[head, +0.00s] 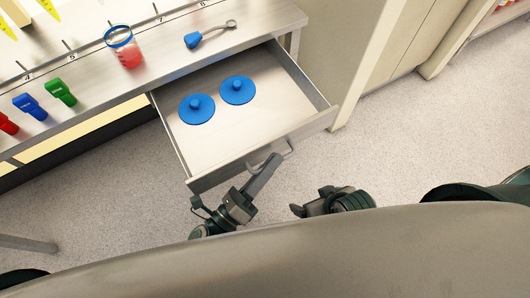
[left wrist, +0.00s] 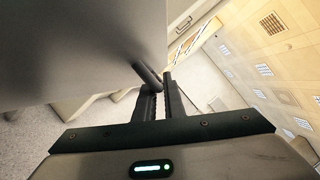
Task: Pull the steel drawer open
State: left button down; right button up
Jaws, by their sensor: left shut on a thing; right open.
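The steel drawer (head: 235,135) is pulled well out from under the steel counter in the head view. Two round blue lids (head: 196,109) (head: 238,90) with knobs lie flat inside it. My left gripper (head: 268,166) is shut on the drawer's bar handle (head: 289,148) at the front panel. In the left wrist view the fingers (left wrist: 160,88) close around the handle bar (left wrist: 147,73). My right gripper (head: 297,209) is open and empty, low in the head view, apart from the drawer; its fingertips are hard to make out.
A cabinet (head: 335,45) stands right of the drawer. The speckled floor (head: 420,130) at right is clear.

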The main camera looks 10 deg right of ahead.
pick_arm(q)
jog(key=c, duration=2.1)
grip_release()
jog(key=shift+s+a, duration=0.1)
jog(key=shift+s+a+f, duration=0.2)
jog(key=shift+s+a, duration=0.1)
jog(key=shift+a, duration=0.05)
jog(key=b+v, duration=0.2)
jog(key=v, duration=1.4)
jog(key=shift+a+b, duration=0.15)
jog(key=shift+b, duration=0.15)
pick_arm(e)
jog(key=w+a+t, duration=0.1)
jog(key=w+a+t+y, duration=0.1)
jog(key=a, duration=0.1)
jog(key=shift+w+a+r, duration=0.15)
jog(key=shift+r, duration=0.05)
jog(key=shift+s, duration=0.2)
